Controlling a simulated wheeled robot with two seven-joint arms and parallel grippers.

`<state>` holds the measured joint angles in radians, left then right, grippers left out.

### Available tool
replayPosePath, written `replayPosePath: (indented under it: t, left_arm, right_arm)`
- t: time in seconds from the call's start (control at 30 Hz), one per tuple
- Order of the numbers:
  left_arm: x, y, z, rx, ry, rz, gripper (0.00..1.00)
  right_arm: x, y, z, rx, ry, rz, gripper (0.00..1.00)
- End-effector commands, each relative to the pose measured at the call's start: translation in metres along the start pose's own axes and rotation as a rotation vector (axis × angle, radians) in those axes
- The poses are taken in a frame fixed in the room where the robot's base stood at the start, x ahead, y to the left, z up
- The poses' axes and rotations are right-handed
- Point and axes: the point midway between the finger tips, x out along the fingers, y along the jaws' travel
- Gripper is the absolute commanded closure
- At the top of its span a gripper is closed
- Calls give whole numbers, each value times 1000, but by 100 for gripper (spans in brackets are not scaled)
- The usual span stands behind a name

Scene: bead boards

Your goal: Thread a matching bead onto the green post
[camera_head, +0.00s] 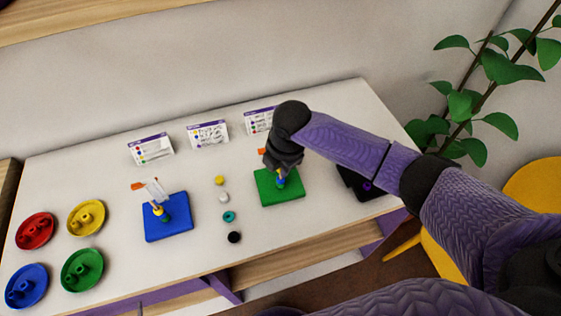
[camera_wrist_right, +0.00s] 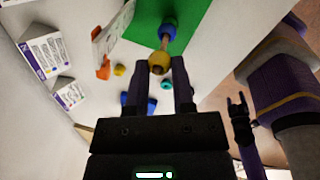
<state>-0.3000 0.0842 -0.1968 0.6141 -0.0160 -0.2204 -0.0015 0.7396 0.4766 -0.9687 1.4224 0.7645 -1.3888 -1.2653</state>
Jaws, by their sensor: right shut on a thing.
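The green board (camera_head: 290,195) lies right of centre on the table, with an upright post. A blue bead (camera_wrist_right: 168,28) is low on the post, near the board. My right gripper (camera_wrist_right: 167,68) is above the board, shut on a yellow bead (camera_wrist_right: 159,62). The yellow bead lines up with the post's upper end; I cannot tell how far it is around the post. In the head view my gripper and wrist hide most of this. My left gripper (camera_wrist_right: 238,100) shows small in the right wrist view, its fingers apart and empty.
A blue board (camera_head: 175,231) with beads on its post stands left. Loose yellow (camera_head: 219,180), white (camera_head: 224,198), teal (camera_head: 229,217) and black (camera_head: 234,237) beads lie between the boards. Red, yellow, blue and green dishes are far left. Cards stand behind.

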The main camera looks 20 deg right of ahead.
Motion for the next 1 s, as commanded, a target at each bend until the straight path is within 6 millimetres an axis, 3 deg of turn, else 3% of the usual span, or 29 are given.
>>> replayPosePath:
  t: [0.13, 0.17, 0.33, 0.63, 0.9, 1.0]
  left_arm:
    - [0, -2, 0, 1, 0, -3, 28]
    - [0, -3, 0, 2, -1, -5, 28]
    - [0, -8, 1, 5, -2, -13, 28]
    - [-4, -8, 1, 5, 0, -13, 28]
    - [-26, -5, -3, 2, 5, -7, 28]
    - [-29, -3, -4, 0, 7, -4, 28]
  right_arm:
    - [0, 0, 0, 0, 0, 0, 100]
    - [0, 0, 0, 0, 0, 0, 66]
    - [0, 0, 0, 0, 0, 0, 30]
    - [-8, 1, 0, -1, 1, 3, 29]
    - [-76, 2, 0, -1, -1, 4, 29]
    - [-92, 1, 0, -1, -1, 4, 29]
